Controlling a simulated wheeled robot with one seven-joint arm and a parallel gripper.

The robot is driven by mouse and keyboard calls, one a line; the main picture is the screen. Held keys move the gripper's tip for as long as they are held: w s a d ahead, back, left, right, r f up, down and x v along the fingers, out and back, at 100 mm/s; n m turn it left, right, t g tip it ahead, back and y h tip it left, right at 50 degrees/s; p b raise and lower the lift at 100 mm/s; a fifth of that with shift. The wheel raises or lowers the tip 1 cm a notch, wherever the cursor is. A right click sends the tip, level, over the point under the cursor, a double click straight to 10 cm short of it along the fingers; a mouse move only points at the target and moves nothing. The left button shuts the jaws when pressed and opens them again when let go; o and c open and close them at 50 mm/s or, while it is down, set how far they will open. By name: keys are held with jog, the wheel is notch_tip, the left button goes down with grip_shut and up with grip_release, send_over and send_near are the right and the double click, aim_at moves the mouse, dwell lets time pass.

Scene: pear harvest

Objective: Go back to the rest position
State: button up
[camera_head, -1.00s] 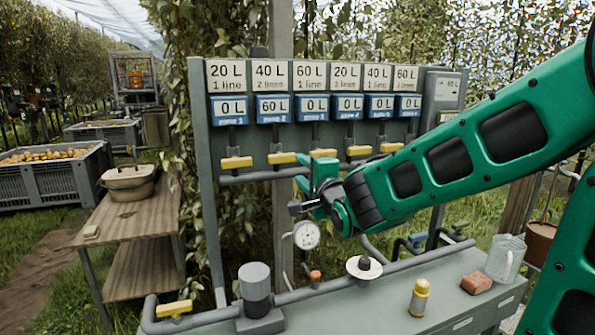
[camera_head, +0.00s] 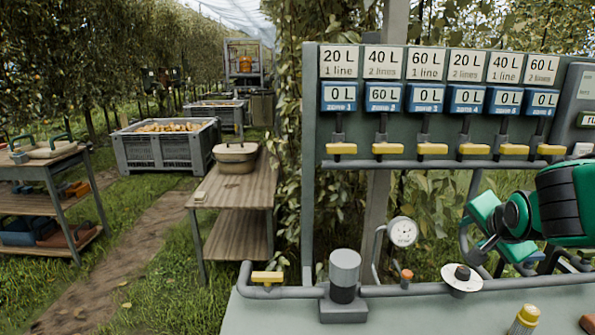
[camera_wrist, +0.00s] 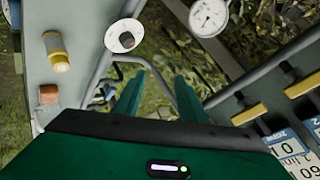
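My gripper (camera_head: 490,232) is in the lower right of the head view, in front of the pipes below the valve panel (camera_head: 312,130). In the wrist view its two green fingers (camera_wrist: 158,92) stand apart with nothing between them, so it is open and empty. The panel has a row of yellow valve handles, one of them a yellow handle (camera_head: 387,149) under the second blue display (camera_head: 385,97). That display reads 60 L; the other readable displays show 0 L. My gripper touches no handle that I can see.
A grey bench (camera_head: 420,318) runs below, with a pump-like cylinder (camera_head: 344,272), a gauge (camera_head: 403,232), a white disc with a dark knob (camera_head: 462,279) and a yellow bottle (camera_head: 524,320). Wooden table (camera_head: 238,188), tool cart (camera_head: 45,170) and pear crate (camera_head: 165,150) stand left. A dirt path lies between.

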jog(key=s+f+n+g+y, duration=0.1)
jog(key=s+f+n+g, duration=0.1)
jog(key=s, duration=0.7)
jog(key=s+f+n+g+y, duration=0.1)
jog(key=s+g, duration=0.3)
jog(key=s, duration=0.5)
jog(key=s+f+n+g+y, duration=0.1)
jog(key=s+f+n+g, duration=0.2)
jog(key=s, duration=0.6)
jog(key=shift+s+d+f+n+g, duration=0.2)
jog(key=shift+f+n+g, duration=0.2)
jog(key=shift+f+n, duration=0.2)
